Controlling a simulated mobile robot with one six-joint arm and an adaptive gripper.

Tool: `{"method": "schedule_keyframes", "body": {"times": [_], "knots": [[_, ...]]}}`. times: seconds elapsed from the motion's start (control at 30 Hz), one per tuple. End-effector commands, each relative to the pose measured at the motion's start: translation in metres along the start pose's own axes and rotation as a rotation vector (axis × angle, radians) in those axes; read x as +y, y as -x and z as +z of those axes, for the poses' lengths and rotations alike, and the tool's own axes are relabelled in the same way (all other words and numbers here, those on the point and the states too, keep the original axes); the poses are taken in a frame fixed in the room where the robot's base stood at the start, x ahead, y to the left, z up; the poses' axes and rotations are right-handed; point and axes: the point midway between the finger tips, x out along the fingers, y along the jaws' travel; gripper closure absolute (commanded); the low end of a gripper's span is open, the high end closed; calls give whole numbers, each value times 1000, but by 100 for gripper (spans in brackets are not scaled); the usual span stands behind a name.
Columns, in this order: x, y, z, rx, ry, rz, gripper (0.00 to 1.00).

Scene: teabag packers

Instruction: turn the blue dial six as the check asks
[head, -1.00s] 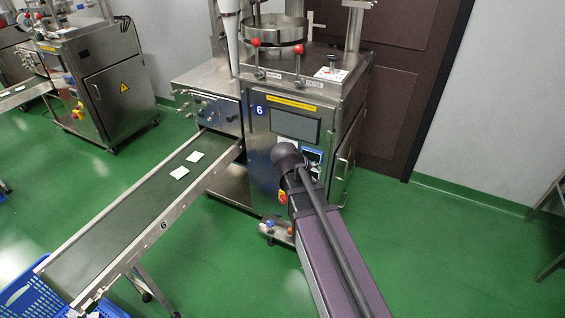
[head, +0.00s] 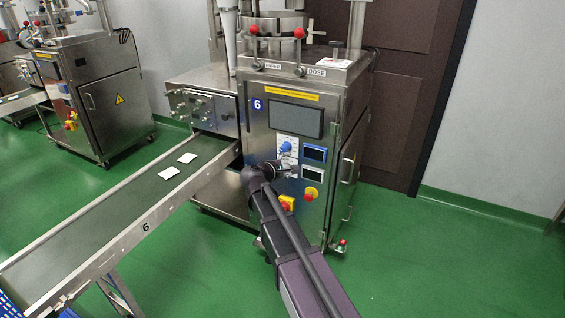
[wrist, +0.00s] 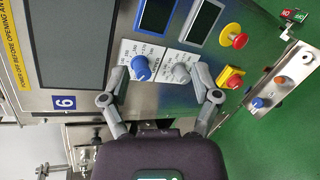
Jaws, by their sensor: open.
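The blue dial (head: 286,147) sits on a white scale plate on the front of machine 6, left of the small displays. In the wrist view the blue dial (wrist: 141,68) shows just inside my left fingertip, with a grey dial (wrist: 181,72) beside it, near the right fingertip. My gripper (wrist: 162,76) is open and empty, its fingers spread on either side of the two dials. In the head view my gripper (head: 284,166) is just below the blue dial. I cannot tell whether a finger touches it. The dial's setting is too small to read.
A dark screen (head: 295,118) is above the dial. Two small displays (head: 314,153), a red emergency button on yellow (head: 311,193) and a red-yellow switch (head: 287,204) are close by. A conveyor (head: 120,205) with white teabags runs off to the left. Green floor is free at right.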

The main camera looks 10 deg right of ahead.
Motion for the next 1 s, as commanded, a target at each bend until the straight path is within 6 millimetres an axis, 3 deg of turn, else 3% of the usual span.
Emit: {"method": "schedule_keyframes", "body": {"times": [0.03,0.2,0.5,1.0], "knots": [[-8,-5,-16,1,32,31,20],[-8,-9,-49,-3,146,140,20],[-6,-8,-93,-17,307,289,20],[-2,-5,-102,-23,352,329,20]]}}
